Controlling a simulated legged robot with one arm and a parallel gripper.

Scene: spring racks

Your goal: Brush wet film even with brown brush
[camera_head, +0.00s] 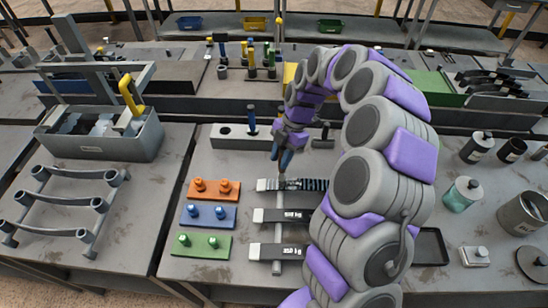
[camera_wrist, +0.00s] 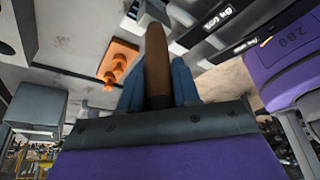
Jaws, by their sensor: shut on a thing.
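My gripper (camera_head: 286,158) is at the middle of the near table, pointing down over the rack of labelled bars. In the wrist view its blue fingers are shut on the brown brush (camera_wrist: 157,62), with the handle between them. The brush's bristle end is not clear in either view. Below the gripper is the top bar (camera_head: 267,185), with a light left end and a dark, streaked right part; the streaks may be the wet film, but I cannot tell. Whether the brush touches this bar is unclear. Two dark labelled bars, a middle one (camera_head: 285,216) and a lower one (camera_head: 285,251), lie nearer.
Orange (camera_head: 228,191), blue (camera_head: 228,217) and green (camera_head: 218,245) plates with pegs lie left of the bars. A grey holder block (camera_head: 228,143) stands behind. A toolbox (camera_head: 100,145) is at left. Jars and cans, including a green jar (camera_head: 461,195), stand at right.

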